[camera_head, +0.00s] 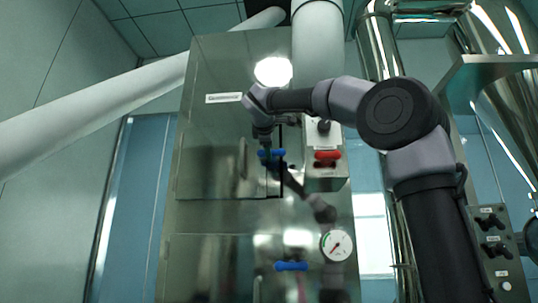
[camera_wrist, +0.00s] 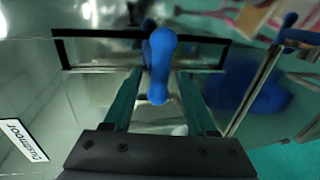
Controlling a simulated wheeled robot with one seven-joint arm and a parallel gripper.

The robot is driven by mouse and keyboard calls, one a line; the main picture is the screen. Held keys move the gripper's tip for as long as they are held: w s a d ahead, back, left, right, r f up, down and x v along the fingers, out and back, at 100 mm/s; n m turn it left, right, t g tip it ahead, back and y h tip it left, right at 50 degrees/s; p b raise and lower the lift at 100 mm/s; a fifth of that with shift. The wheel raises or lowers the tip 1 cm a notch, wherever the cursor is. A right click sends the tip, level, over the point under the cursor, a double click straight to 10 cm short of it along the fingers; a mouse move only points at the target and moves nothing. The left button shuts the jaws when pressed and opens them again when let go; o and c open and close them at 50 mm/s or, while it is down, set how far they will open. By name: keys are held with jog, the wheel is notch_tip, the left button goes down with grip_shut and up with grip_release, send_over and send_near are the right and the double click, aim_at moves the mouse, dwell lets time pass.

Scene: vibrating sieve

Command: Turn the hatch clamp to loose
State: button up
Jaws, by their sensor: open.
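The hatch clamp (camera_head: 277,153) is a blue handle on the right edge of the steel hatch door (camera_head: 215,150) in the head view. In the wrist view the blue clamp (camera_wrist: 161,50) stands lengthwise between my two fingers. My gripper (camera_head: 263,146) is at the clamp and partly covers it in the head view. In the wrist view my gripper (camera_wrist: 160,84) is open, with one finger on each side of the clamp and visible gaps. I cannot tell how deep the clamp sits between the fingers.
A control box (camera_head: 325,176) with a red handle (camera_head: 327,155) is close to the right of the clamp. A second blue handle (camera_head: 291,266) and a round gauge (camera_head: 336,245) are lower on the cabinet. A white label (camera_wrist: 22,140) shows at the wrist view's left.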

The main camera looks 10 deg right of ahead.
jog(key=shift+x, duration=1.45)
grip_shut()
jog(key=shift+d, duration=0.1)
jog(key=m+y, duration=0.1)
jog(key=m, duration=0.3)
jog(key=shift+t, duration=0.3)
jog(key=m+y, duration=0.1)
jog(key=m, duration=0.2)
jog(key=shift+r+m+t, duration=0.1)
jog(key=shift+m+t, duration=0.2)
jog(key=shift+m, duration=0.1)
jog(key=m, duration=0.4)
jog(key=shift+d+t, duration=0.1)
jog(key=shift+t, duration=0.3)
jog(key=shift+s+m+t+y, duration=0.1)
jog(key=shift+m+t+y, duration=0.25)
jog(key=shift+m, duration=1.55)
